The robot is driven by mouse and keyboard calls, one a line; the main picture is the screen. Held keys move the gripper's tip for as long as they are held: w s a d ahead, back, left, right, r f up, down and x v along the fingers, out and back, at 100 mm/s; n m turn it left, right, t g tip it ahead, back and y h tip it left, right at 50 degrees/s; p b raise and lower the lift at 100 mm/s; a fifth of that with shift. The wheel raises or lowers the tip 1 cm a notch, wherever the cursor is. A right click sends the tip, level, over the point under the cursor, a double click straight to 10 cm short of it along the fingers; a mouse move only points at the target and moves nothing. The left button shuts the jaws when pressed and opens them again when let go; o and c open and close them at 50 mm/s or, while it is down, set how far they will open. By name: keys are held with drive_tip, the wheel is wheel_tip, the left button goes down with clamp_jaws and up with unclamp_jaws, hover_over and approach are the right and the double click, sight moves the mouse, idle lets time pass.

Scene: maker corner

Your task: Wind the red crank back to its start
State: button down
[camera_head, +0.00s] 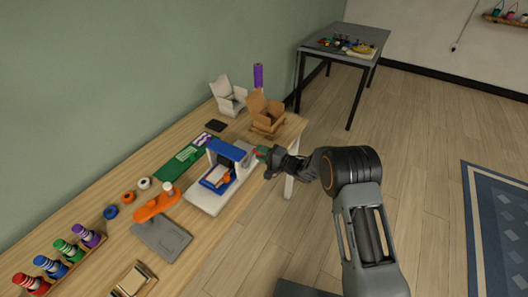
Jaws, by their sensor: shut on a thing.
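The red crank (261,151) is on the right side of a small machine with a white base (209,203) and a blue arch (228,149). A blue tray (209,185) with a white and orange piece sits at the arch. My gripper (265,156) reaches in from the right and is shut at the red crank's handle. The jaws cover most of the handle, and only a little red shows. The exact angle of the crank is too small to tell.
A wooden chair model (266,112) and a white one (228,95) stand behind the machine. An orange tool (155,205) on a grey base is to its left. A marker rack (74,268) is at the near left.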

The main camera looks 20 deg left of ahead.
drive_tip(key=shift+w+a, duration=0.1)
idle(0.5)
drive_tip(key=c, duration=1)
unclamp_jaws()
drive_tip(key=shift+c, duration=0.2)
drive_tip(key=shift+o, duration=0.8)
drive_tip(key=shift+f, duration=0.1)
drive_tip(key=b+v, duration=0.1)
drive_tip(key=v, duration=1.3)
drive_tip(key=shift+b, duration=0.35)
drive_tip(key=shift+c, duration=0.4)
